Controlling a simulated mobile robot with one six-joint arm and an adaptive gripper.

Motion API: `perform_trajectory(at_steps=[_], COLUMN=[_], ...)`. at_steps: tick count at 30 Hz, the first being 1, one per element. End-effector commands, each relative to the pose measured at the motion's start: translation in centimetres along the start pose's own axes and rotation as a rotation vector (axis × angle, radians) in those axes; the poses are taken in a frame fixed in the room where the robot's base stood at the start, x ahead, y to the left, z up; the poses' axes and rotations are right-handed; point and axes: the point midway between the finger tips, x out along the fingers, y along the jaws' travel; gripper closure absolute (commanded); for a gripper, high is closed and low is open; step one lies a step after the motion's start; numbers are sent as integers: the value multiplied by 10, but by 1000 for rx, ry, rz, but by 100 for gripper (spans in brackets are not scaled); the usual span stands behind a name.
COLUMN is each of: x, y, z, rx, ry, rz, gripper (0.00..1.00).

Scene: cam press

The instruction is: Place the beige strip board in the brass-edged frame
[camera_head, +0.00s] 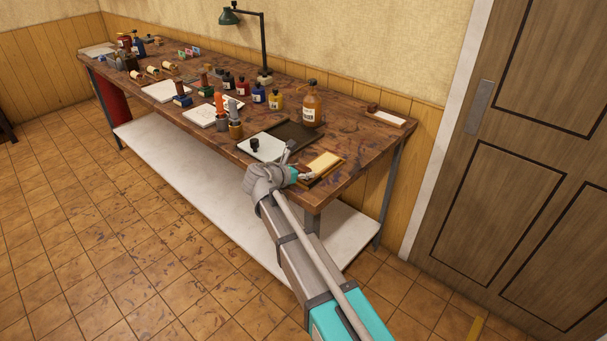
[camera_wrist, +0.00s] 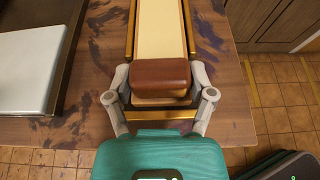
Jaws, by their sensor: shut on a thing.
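The beige strip board (camera_head: 324,161) is at the right front of the bench. In the wrist view the pale board (camera_wrist: 160,30) runs away from me, with a brown block (camera_wrist: 160,75) at its near end. My gripper (camera_wrist: 161,88) is shut on this brown end, one finger on each side; it also shows in the head view (camera_head: 303,172). The brass-edged frame (camera_wrist: 160,116) shows along both sides of the board and across its near end. The board lies lined up between the side edges. I cannot tell whether it rests on the frame's floor or is slightly above.
A dark tray (camera_head: 297,131) and a white plate (camera_head: 262,148) with a black knob lie left of the frame. An amber bottle (camera_head: 312,104) and several small bottles stand behind. A small white tray (camera_head: 390,118) is at the back right corner. The bench's front edge is close to my gripper.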

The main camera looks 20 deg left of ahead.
Motion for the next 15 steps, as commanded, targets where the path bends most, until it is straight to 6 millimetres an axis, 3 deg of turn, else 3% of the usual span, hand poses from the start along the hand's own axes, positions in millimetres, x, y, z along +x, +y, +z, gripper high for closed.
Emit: perform_trajectory(at_steps=[10, 11, 15], x=[2, 1, 1], y=[0, 0, 0], z=[-3, -2, -2], rx=[0, 0, 0], ry=[0, 0, 0], rz=[0, 0, 0], gripper=[82, 26, 0])
